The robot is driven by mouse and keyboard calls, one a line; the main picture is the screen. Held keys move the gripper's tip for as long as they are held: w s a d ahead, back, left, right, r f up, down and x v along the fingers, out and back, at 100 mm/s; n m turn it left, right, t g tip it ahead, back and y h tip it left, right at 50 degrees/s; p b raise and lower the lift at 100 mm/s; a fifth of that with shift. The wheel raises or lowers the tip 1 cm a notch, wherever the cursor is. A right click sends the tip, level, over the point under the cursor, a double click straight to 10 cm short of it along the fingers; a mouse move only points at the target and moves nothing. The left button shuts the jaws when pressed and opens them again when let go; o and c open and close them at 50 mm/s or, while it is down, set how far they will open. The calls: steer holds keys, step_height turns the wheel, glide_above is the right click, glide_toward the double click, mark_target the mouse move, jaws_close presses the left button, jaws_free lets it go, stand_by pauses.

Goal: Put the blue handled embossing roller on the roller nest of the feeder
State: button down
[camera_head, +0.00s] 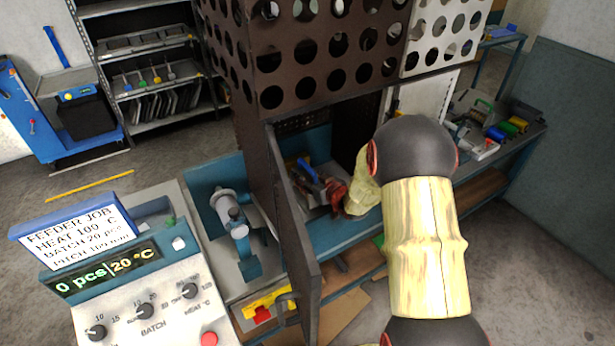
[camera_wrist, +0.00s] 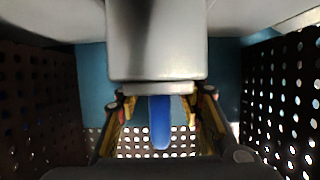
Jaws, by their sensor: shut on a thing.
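The blue handle of the embossing roller (camera_wrist: 160,122) shows in the wrist view between the two fingers of my gripper (camera_wrist: 162,110). My gripper is shut on the roller. A large grey rounded body fills the upper middle of that view and hides much of what lies behind it. I cannot tell whether it belongs to the roller. In the head view my arm reaches into the feeder's perforated housing (camera_head: 320,75), and my gripper (camera_head: 333,188) is inside, partly hidden by my own arm. A blue bar (camera_head: 308,170) shows just left of it. I cannot make out the roller nest.
The dark housing door (camera_head: 292,225) stands open left of my arm. Perforated walls flank my gripper closely on both sides in the wrist view. A control panel (camera_head: 150,290) stands at front left. A bench with coloured items (camera_head: 510,127) is at the right.

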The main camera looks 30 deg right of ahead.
steer(key=shift+w+r, duration=0.1)
steer(key=c, duration=1.6)
jaws_free()
steer(key=shift+f, duration=0.2)
steer(key=o, duration=0.4)
steer(key=shift+c, duration=0.2)
steer(key=shift+o, duration=0.3)
steer(key=shift+s+r, duration=0.2)
steer(key=p+v, duration=0.2)
steer(key=v, duration=1)
